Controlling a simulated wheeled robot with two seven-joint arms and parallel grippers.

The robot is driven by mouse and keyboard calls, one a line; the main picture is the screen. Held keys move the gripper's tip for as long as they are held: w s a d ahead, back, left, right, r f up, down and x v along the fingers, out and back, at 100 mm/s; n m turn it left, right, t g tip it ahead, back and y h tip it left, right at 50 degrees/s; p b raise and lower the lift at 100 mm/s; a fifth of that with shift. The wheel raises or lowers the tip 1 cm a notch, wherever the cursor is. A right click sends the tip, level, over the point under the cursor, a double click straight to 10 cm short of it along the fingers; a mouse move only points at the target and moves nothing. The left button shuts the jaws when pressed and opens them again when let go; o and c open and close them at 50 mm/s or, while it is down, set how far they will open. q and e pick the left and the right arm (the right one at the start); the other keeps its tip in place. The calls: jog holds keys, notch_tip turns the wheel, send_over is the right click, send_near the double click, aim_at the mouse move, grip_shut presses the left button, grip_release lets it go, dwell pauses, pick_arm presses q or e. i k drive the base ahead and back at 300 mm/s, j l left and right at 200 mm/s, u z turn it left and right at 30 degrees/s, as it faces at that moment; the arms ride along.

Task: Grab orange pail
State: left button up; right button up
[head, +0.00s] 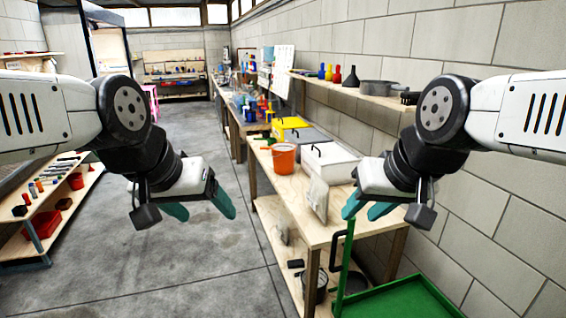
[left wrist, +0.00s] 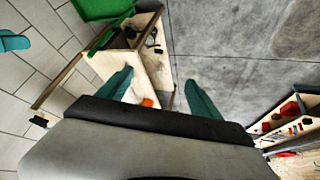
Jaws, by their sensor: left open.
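My left gripper (head: 205,210) is open and empty over the floor, left of the bench and nearer to me than the pail. Its two teal fingers are apart in the left wrist view (left wrist: 158,92), where a small orange patch (left wrist: 147,102), likely the pail, shows between them, mostly hidden by the gripper body. My right gripper (head: 361,212) hangs near the bench's near end, its fingers apart and empty.
A green cart (head: 405,300) is at the bench's near end. A wall shelf (head: 350,90) hangs above. A left shelf (head: 62,215) holds red bins. The middle floor is clear.

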aim_at(283, 154)
jog(key=i+j, duration=0.1)
jog(key=j, duration=0.2)
jog(key=i+j, duration=0.1)
jog(key=j, duration=0.2)
jog(key=i+j, duration=0.1)
jog(key=j, duration=0.2)
jog(key=i+j, duration=0.5)
jog(key=i, duration=0.2)
jog(key=i+j, duration=0.5)
jog(key=i, duration=0.15)
jog(key=i+l, duration=0.1)
jog(key=i, duration=0.3)
jog(key=i+l, duration=0.15)
jog(key=i, duration=0.3)
jog(key=i+l, duration=0.25)
jog(key=l, duration=0.2)
jog(key=z, duration=0.05)
